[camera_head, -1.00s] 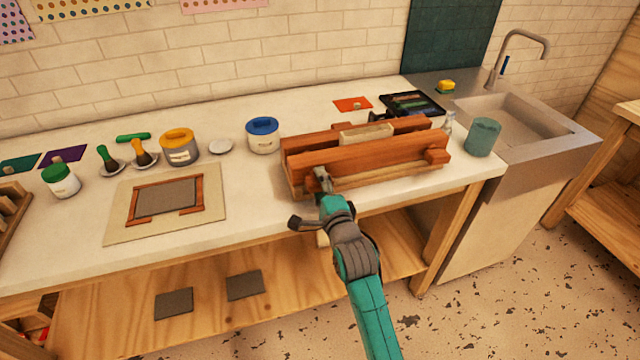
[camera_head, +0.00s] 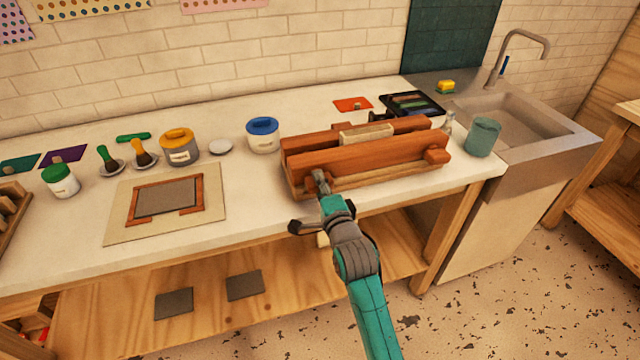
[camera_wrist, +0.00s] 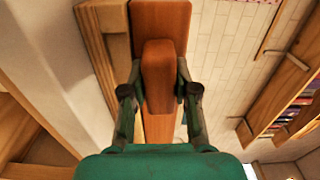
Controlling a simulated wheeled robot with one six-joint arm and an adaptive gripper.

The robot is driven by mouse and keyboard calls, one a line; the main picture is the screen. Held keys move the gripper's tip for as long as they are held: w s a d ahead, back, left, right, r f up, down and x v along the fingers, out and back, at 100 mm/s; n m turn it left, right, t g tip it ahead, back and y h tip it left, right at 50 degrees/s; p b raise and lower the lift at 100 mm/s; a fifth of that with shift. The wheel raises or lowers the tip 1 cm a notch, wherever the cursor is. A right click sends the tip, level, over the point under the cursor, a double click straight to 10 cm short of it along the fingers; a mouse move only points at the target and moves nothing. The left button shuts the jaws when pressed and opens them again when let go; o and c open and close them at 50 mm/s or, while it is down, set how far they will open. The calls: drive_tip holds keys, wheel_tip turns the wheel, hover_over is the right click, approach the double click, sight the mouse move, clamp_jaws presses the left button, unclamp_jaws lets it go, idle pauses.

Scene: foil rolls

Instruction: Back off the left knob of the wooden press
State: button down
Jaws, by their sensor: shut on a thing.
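The wooden press (camera_head: 365,160) stands on the white worktop near its front edge, with a pale block (camera_head: 367,134) between its reddish boards. My gripper (camera_head: 320,180) reaches the press's left front end. In the wrist view the left knob (camera_wrist: 160,75), a reddish-brown wooden bar, sits between the two fingers of my gripper (camera_wrist: 158,88), which are shut on it. The knob appears lengthwise in line with the board behind it there. In the head view my gripper mostly hides this knob. The right knob (camera_head: 437,157) is free at the other end of the press.
A blue-lidded jar (camera_head: 262,136) stands left of the press. A teal cup (camera_head: 483,138) and a small clear bottle (camera_head: 448,123) stand right of it, near the sink (camera_head: 525,118). A board with a framed grey sheet (camera_head: 167,198) lies further left.

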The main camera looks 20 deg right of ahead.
drive_tip(key=n, duration=1.3)
drive_tip(key=shift+r+n, duration=0.1)
drive_tip(key=shift+n, duration=0.2)
drive_tip(key=n, duration=0.8)
drive_tip(key=shift+r, duration=0.1)
drive_tip(key=n, duration=0.4)
drive_tip(key=shift+n, duration=0.3)
drive_tip(key=n, duration=0.3)
drive_tip(key=shift+n, duration=0.3)
drive_tip(key=c, duration=1.7)
unclamp_jaws()
drive_tip(key=shift+w+n, duration=0.15)
drive_tip(key=shift+n, duration=1.65)
